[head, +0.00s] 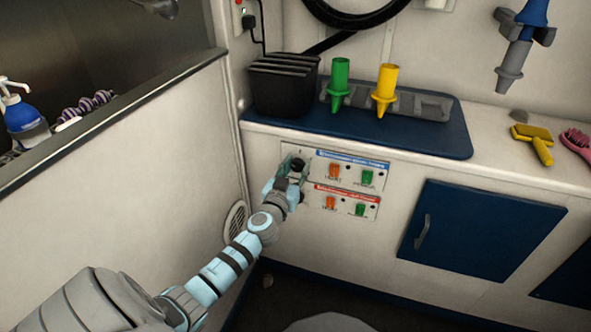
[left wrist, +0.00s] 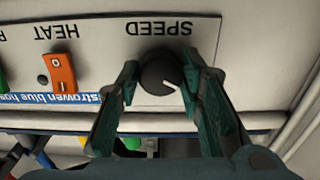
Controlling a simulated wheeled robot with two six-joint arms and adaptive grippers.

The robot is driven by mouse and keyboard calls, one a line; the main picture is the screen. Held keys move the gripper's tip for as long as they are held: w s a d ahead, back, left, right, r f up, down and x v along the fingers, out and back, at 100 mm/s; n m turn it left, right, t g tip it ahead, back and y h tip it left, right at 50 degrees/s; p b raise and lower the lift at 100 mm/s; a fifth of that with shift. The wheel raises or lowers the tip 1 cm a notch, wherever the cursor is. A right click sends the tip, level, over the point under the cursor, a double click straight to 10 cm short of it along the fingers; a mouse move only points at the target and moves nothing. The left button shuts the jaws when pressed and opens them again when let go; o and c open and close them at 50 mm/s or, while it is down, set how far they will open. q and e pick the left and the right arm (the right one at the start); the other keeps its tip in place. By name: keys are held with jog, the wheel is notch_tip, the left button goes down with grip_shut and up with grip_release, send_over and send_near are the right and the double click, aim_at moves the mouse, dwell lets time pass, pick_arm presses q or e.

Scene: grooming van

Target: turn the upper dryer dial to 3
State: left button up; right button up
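The upper dryer dial is a dark round knob with a white pointer mark; it shows in the left wrist view (left wrist: 160,74) under the upside-down word SPEED. The pointer aims to the lower right in that view. It sits on the upper control panel (head: 349,171) with the blue strip. My left gripper (head: 289,171) is at the left end of this panel. In the left wrist view its two fingers (left wrist: 160,80) lie along both sides of the dial and appear to touch it. The dial's scale numbers cannot be read. My right gripper is not in view.
An orange HEAT switch (left wrist: 58,74) is beside the dial. The lower panel (head: 345,202) with a red strip is just below. Above, the counter holds a black box (head: 283,88), a green nozzle (head: 339,82) and a yellow nozzle (head: 385,88). A blue cabinet door (head: 480,228) is at right.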

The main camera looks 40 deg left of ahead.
pick_arm(q)
jog(key=c, duration=0.3)
